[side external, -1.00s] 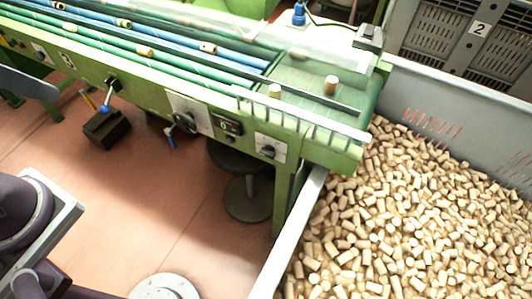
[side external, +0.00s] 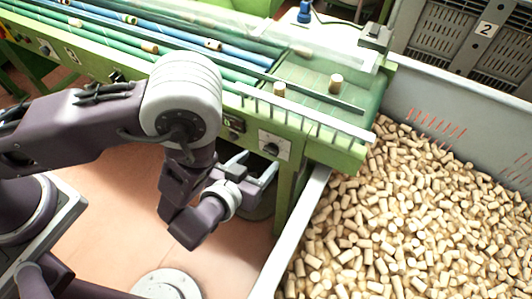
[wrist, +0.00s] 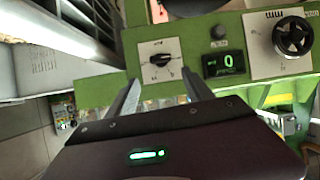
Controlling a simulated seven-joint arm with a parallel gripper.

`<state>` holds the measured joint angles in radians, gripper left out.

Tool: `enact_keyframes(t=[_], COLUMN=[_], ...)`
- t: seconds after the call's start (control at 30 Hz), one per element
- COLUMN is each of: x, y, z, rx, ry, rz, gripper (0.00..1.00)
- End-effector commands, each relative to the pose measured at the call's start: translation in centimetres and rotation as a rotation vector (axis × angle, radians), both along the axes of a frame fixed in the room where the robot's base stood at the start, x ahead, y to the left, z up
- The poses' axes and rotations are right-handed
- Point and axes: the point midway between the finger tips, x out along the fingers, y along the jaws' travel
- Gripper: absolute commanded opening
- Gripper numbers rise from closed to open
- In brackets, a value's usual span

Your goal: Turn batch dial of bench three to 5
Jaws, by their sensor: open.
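A small black dial on a white plate (side external: 272,146) sits on the green front of the bench, near its right end. It also shows in the wrist view as a dark knob (wrist: 160,60) with scale marks too small to read. My gripper (side external: 260,160) is open and empty, just in front of this dial and apart from it. In the wrist view my two fingers (wrist: 161,78) point towards the plate, one each side of the knob. A digital display (wrist: 228,64) beside it seems to read 0.
A black handwheel (wrist: 292,36) is on the far side of the display. A grey bin wall (side external: 270,262) and a heap of corks (side external: 410,220) lie to the right. Corks (side external: 335,83) stand on the conveyor above. The arm hides part of the bench front.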

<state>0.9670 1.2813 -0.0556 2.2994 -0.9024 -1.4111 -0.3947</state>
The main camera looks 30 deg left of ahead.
Motion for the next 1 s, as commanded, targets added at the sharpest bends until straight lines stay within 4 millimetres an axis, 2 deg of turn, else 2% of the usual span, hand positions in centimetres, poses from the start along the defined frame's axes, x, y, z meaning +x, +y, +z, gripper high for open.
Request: enact_keyframes(t=[0.03,0.13,0.5,0.8,0.83,1.0], x=[-0.7,-0.9,4.8,5.5,5.5,5.5], y=[0.2,0.5,0.5,0.5,0.5,0.5], z=[-0.8,-1.3,-3.6,-3.8,-3.8,-3.8], rx=[0.027,0.049,0.048,0.048,0.048,0.048], ry=[-0.028,-0.066,-0.07,-0.068,-0.068,-0.068], rz=[-0.018,-0.034,-0.034,-0.035,-0.035,-0.035], gripper=[0.6,0.6,0.6,0.6,0.58,0.25])
